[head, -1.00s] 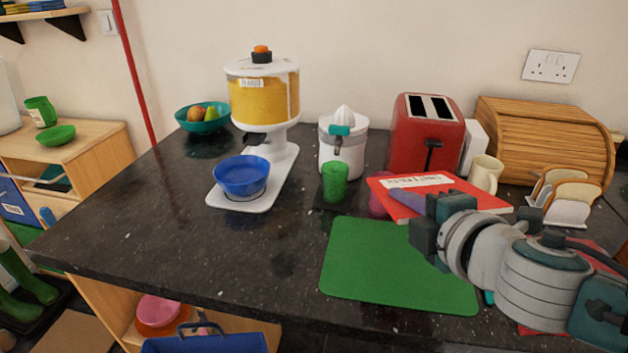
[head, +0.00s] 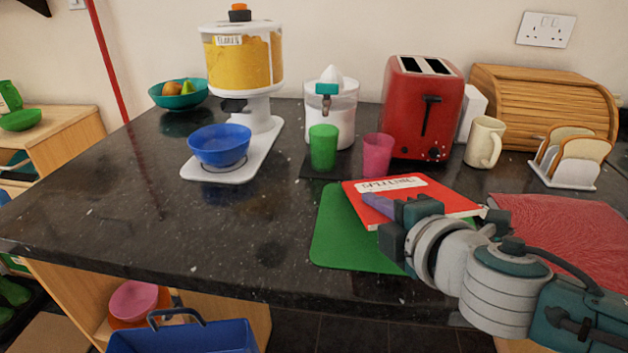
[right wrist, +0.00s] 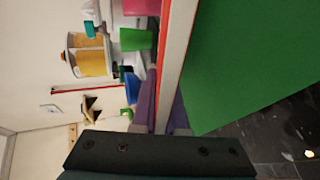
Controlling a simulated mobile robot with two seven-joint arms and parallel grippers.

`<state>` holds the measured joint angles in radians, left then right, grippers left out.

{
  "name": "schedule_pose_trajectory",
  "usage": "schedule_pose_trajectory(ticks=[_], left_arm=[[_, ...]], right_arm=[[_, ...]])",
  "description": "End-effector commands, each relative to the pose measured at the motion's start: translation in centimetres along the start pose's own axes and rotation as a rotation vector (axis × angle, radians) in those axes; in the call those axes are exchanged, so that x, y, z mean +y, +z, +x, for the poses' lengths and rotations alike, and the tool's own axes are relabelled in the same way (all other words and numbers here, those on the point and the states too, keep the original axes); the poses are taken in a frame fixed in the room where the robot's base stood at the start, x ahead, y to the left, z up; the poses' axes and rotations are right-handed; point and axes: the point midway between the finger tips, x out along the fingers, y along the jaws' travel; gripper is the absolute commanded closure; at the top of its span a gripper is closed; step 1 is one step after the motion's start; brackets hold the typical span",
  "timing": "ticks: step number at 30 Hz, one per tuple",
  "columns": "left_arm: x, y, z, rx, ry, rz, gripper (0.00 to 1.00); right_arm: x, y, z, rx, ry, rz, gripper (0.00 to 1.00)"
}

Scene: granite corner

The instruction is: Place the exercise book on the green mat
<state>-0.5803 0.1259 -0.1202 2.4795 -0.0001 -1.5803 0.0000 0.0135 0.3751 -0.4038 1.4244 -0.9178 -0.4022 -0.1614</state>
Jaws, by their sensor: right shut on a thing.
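The exercise book (head: 440,194), red with a white label, is held roughly level over the back right part of the green mat (head: 335,235). My right gripper (head: 382,208) is shut on its near left edge. In the right wrist view the book (right wrist: 178,60) shows edge-on between the purple fingers of the gripper (right wrist: 163,112), and the green mat (right wrist: 250,60) lies beside it in the picture. The book appears raised off the mat, but the exact gap is hard to tell. My arm hides the mat's right part. My left gripper is out of view.
A green cup (head: 323,148) and a pink cup (head: 377,155) stand just behind the book. Behind them are a juicer (head: 333,105) and a red toaster (head: 422,110). A red textured mat (head: 575,230) lies at right.

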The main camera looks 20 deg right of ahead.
Motion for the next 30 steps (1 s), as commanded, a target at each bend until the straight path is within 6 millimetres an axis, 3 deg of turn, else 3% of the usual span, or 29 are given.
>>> schedule_pose_trajectory(ticks=[10, 11, 16, 24, 30], left_arm=[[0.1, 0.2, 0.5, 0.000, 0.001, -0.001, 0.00], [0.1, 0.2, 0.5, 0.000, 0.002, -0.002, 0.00], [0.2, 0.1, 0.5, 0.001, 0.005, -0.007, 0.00], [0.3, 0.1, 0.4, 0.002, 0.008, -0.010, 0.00], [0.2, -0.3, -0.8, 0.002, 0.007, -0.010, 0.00]], right_arm=[[-0.5, 0.0, 0.2, 0.000, 0.001, 0.000, 1.00], [-0.5, 0.0, 0.2, 0.000, 0.000, 0.001, 0.87], [-0.5, 0.0, 0.2, 0.000, 0.000, 0.001, 0.69], [-0.5, 0.0, 0.0, 0.000, 0.000, 0.001, 0.69], [-0.3, 0.0, -2.5, 0.000, -0.002, 0.002, 0.69]])
